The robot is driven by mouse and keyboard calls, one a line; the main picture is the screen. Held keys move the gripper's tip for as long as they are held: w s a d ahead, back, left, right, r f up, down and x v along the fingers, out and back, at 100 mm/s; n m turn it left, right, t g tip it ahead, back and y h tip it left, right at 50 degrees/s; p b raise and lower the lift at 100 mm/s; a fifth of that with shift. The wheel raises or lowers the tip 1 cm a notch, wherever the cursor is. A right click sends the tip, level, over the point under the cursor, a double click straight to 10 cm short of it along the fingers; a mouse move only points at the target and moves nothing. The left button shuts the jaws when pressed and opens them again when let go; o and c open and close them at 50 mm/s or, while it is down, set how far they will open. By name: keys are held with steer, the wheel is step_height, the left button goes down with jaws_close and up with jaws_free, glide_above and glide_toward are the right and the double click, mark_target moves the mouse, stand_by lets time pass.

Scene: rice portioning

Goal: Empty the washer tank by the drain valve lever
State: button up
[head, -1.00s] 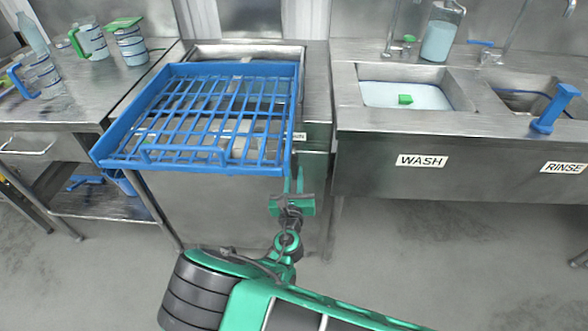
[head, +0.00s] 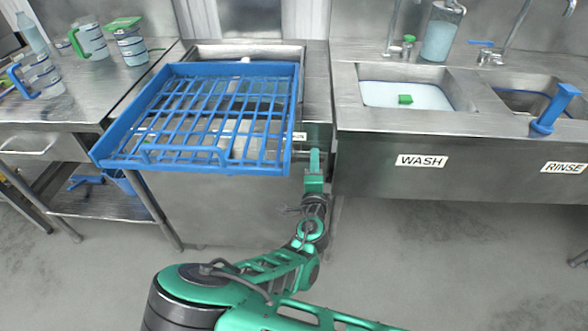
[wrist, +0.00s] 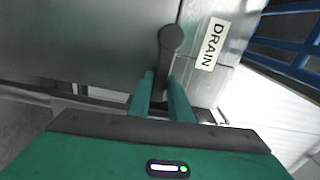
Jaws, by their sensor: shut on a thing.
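The washer tank (head: 215,205) is a steel cabinet under the blue rack in the head view. The drain valve lever (wrist: 169,44) is a dark bar with a round end, close to the DRAIN label (wrist: 213,44) in the wrist view. My gripper (wrist: 163,82) is shut on the lever, with one green finger on each side of it. In the head view my gripper (head: 314,158) is at the tank's front right corner, just below the label. The lever is hard to make out there. The rack and the tank walls hide most of the tank's inside.
The blue slatted rack (head: 290,125) overhangs the tank's front, just left of my gripper. The wash sink (head: 460,118) stands to the right and a steel table (head: 75,105) with jugs to the left. The floor in front is clear.

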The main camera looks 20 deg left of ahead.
steer(key=o, duration=0.5)
steer(key=shift+w+a+r, duration=0.1)
steer(key=shift+a+r, duration=0.15)
steer(key=shift+r, duration=0.2)
steer(key=o, duration=1.3)
steer(key=shift+s+d+f, duration=0.1)
steer(key=shift+s+f, duration=0.05)
steer(key=shift+s, duration=0.55)
steer(key=shift+o, duration=0.2)
steer(key=v, duration=0.6)
steer(key=shift+s+d, duration=0.25)
steer(key=shift+s, duration=0.1)
steer(key=shift+f, duration=0.15)
